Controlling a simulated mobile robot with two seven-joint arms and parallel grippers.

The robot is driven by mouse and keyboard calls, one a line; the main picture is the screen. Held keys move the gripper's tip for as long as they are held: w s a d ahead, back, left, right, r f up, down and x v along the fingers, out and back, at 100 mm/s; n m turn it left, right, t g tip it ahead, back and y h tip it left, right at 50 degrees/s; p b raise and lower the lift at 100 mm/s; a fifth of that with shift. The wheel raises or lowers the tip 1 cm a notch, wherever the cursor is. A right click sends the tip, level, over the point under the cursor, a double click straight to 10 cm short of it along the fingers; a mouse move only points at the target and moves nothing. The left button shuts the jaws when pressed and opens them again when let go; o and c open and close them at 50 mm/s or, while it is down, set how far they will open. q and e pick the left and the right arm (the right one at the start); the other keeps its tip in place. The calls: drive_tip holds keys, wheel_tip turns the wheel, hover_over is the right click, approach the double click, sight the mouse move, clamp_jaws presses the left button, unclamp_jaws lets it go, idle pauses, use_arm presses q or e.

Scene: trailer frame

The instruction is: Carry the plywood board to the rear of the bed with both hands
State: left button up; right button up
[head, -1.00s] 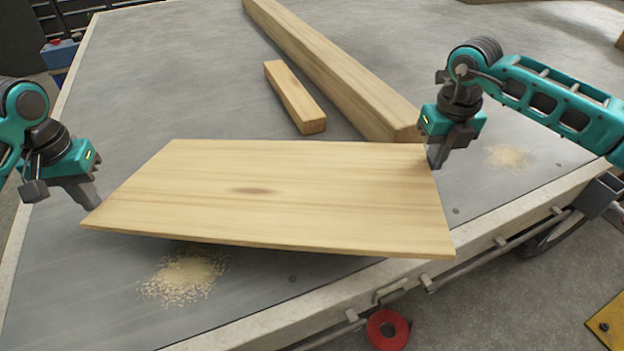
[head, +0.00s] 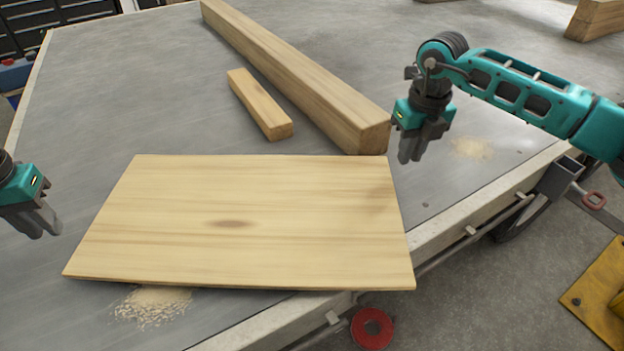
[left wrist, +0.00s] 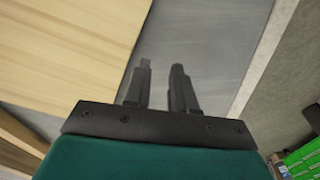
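The plywood board (head: 240,222) lies on the grey trailer bed (head: 95,110), its near right corner reaching out over the bed's edge. My left gripper (head: 38,224) is off the board's left side, apart from it, with a gap between its fingers. The left wrist view shows those fingers (left wrist: 160,66) parted and empty, with the board (left wrist: 60,45) beside them. My right gripper (head: 411,158) is above the bed just past the board's far right corner, fingers slightly parted and holding nothing.
A long timber beam (head: 300,75) and a short wood block (head: 260,105) lie beyond the board. Sawdust piles lie by its near left edge (head: 152,306) and right of my right gripper (head: 472,147). The bed's left side is clear.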

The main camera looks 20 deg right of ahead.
drive_tip(key=shift+o, duration=0.6)
drive_tip(key=shift+r, duration=0.1)
use_arm(q)
wheel_tip(320, 180, up, 12)
drive_tip(key=shift+s, duration=0.4)
use_arm(e)
wheel_tip(320, 180, up, 12)
drive_tip(key=shift+s, duration=0.45)
